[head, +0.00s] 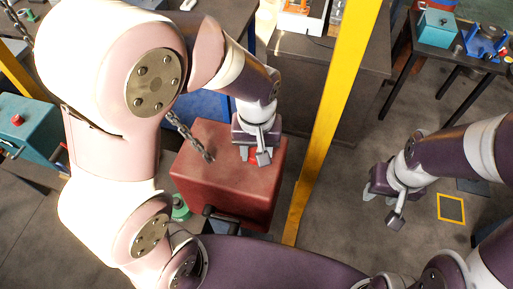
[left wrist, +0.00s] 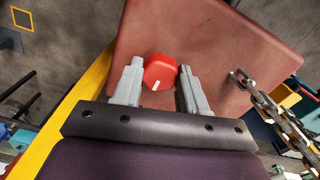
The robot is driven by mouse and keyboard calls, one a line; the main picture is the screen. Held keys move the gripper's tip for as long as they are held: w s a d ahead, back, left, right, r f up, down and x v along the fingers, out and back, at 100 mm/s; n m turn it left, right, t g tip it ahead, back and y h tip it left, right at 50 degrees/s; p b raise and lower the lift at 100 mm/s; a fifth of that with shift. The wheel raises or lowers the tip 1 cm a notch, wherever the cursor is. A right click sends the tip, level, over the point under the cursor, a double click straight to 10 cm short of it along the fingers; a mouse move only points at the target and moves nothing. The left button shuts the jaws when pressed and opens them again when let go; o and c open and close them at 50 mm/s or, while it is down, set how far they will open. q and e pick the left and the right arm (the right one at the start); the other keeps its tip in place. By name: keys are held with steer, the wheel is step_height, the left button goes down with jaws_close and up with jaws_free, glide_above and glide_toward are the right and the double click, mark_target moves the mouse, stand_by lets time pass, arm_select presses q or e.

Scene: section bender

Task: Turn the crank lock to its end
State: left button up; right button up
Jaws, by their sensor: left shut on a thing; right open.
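The red knob (left wrist: 160,69), apparently the crank lock, sits on top of a dark red box (head: 205,170). In the left wrist view a short white mark on the knob points toward the palm. My left gripper (left wrist: 160,66) has one finger on each side of the knob and is shut on it. In the head view my left gripper (head: 253,153) comes down onto the box top and mostly hides the knob. A black crank handle (head: 222,216) sticks out of the box's near side. My right gripper (head: 380,196) is open and empty, away from the box at right.
A teal machine (head: 25,130) is at far left, and a dark table (head: 465,50) with equipment is at upper right. The floor around my right gripper is mostly clear.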

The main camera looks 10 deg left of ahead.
arm_select(q)
steer(key=shift+m, duration=0.3)
steer(key=m+p, duration=0.1)
steer(key=m, duration=0.3)
steer(key=shift+r+m, duration=0.1)
steer(key=shift+m, duration=0.2)
steer(key=m+p, duration=0.1)
steer(key=m, duration=0.4)
steer(key=shift+w, duration=0.1)
steer(key=m, duration=0.5)
steer(key=shift+a+m+p, duration=0.1)
steer(key=shift+m+p, duration=0.2)
steer(key=shift+m, duration=0.1)
steer(key=m, duration=0.5)
steer(key=shift+m+p, duration=0.3)
steer(key=o, duration=0.9)
steer(key=shift+o, duration=0.8)
